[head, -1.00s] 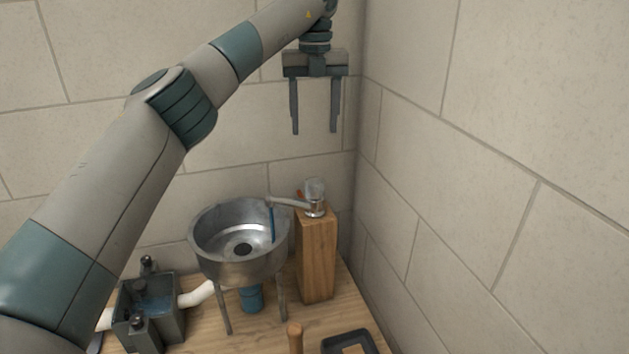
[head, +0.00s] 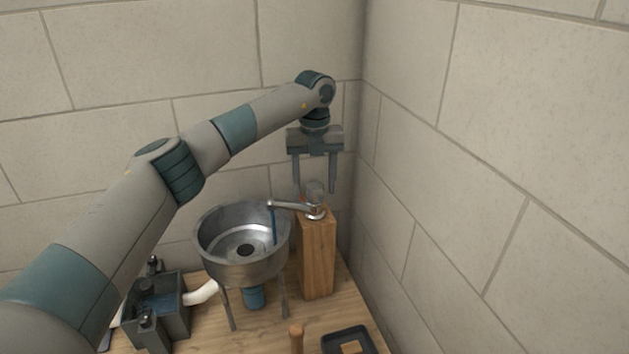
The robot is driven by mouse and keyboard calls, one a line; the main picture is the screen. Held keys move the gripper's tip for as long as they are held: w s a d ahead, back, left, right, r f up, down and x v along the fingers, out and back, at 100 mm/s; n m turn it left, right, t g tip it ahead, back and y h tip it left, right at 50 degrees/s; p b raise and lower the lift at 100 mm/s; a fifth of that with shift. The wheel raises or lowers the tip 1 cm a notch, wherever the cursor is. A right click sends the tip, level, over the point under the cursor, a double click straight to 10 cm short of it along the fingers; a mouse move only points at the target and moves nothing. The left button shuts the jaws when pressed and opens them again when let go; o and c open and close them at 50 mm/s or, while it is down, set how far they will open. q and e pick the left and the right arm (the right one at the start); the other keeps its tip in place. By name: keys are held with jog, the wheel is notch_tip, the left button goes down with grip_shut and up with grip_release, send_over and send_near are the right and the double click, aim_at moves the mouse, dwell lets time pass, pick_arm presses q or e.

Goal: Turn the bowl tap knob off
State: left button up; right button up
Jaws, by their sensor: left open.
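The bowl tap (head: 292,206) sits on top of a wooden post (head: 318,255), its spout reaching left over the metal bowl (head: 222,262). A thin blue stream of water (head: 273,226) falls from the spout into the bowl. The tap's clear knob (head: 314,190) stands above the tap body. My left gripper (head: 315,192) points down with its two fingers apart, and in the picture the knob shows between the fingertips. I cannot tell whether the fingers touch the knob or are behind it. My right gripper is not in view.
A grey tank (head: 160,310) with dark fittings stands at the left, joined to a white pipe (head: 203,292). A wooden handle (head: 297,338) and a dark tray (head: 349,341) are at the front. Tiled walls meet in a corner close behind and right of the post.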

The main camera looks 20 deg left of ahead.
pick_arm(q)
jog(key=shift+f, duration=0.25)
jog(key=shift+c, duration=0.7)
jog(key=c, duration=0.9)
